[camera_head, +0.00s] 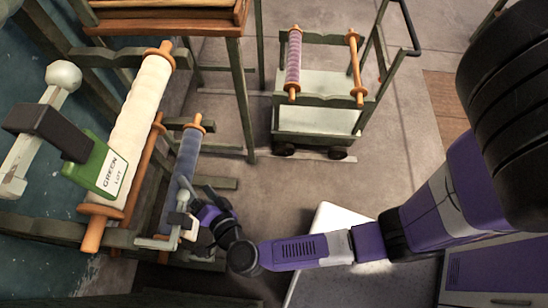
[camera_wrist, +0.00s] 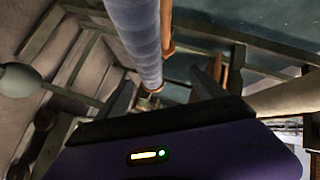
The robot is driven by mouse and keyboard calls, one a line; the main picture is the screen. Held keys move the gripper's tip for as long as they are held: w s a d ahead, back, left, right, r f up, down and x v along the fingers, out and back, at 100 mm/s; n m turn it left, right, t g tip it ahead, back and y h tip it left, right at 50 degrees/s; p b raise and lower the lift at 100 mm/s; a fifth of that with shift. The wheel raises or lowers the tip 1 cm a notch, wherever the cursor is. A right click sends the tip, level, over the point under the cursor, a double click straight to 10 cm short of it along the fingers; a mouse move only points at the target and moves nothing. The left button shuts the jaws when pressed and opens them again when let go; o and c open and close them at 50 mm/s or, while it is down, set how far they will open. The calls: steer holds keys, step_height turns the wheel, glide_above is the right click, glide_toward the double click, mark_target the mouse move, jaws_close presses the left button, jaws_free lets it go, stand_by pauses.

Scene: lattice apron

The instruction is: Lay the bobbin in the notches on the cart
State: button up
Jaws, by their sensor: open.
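A blue-grey bobbin (camera_head: 186,156) with orange ends lies along the rack at left. It also shows in the wrist view (camera_wrist: 137,38), running from the top edge down toward the space between my fingers. My gripper (camera_head: 190,192) is open at the bobbin's near end; the wrist view shows its two dark fingers (camera_wrist: 160,82) spread apart. I cannot tell whether they touch the bobbin. The cart (camera_head: 318,104) stands at back centre, with notched green rails. A purple-banded bobbin (camera_head: 294,62) and a bare orange rod (camera_head: 356,69) lie across its rails.
A large cream roll (camera_head: 142,105) lies left of the blue-grey bobbin, with a green "GREEN LOT" tag (camera_head: 109,166) by it. An orange rod (camera_head: 147,165) runs between them. A wooden tray stand (camera_head: 170,20) is at the back. The floor between rack and cart is open.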

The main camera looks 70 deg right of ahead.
steer(key=s+r+n+t+y, duration=0.1)
steer(key=s+r+n+y, duration=0.2)
steer(key=s+r+n, duration=0.6)
steer(key=s+d+r+n+y, duration=0.1)
steer(key=s+r+n+y, duration=0.3)
steer(key=s+r+n, duration=0.5)
steer(key=s+r, duration=0.2)
steer(key=s, duration=0.6)
steer(key=shift+d+r+n+t, duration=0.25)
steer(key=shift+r+n+t, duration=0.05)
steer(key=shift+r+t, duration=0.1)
steer(key=shift+o, duration=0.4)
steer(key=shift+r+p, duration=0.9)
steer(key=shift+p, duration=0.05)
steer(key=shift+f, duration=0.1)
